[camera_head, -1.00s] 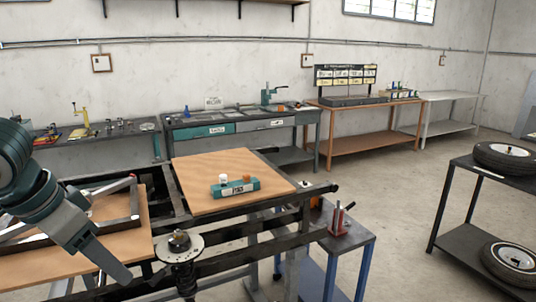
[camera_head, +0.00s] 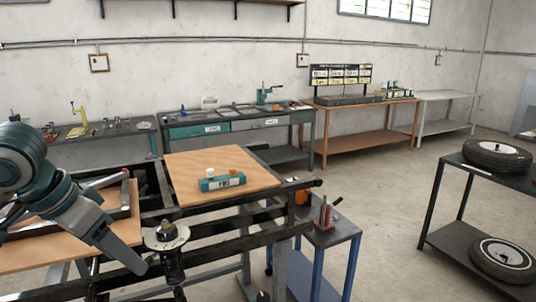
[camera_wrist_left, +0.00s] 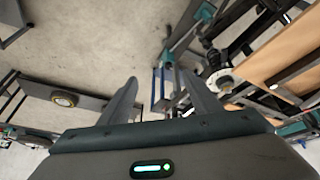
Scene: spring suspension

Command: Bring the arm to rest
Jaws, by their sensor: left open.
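My left arm comes in from the left of the head view. Its gripper (camera_head: 140,266) points down and to the right, just left of the spring strut (camera_head: 167,240) with its round metal top plate. In the left wrist view the two fingers of my left gripper (camera_wrist_left: 160,88) stand apart with nothing between them. The strut top (camera_wrist_left: 220,80) shows there to the right of the fingers, apart from them. My right gripper is in neither view.
A black frame (camera_head: 245,222) carries wooden boards (camera_head: 225,163); a teal box (camera_head: 222,181) sits on one. A small cart (camera_head: 335,232) with a red tool (camera_head: 325,213) stands right of it. A dark rack (camera_head: 450,240) holds wheels. Open floor lies between cart and rack.

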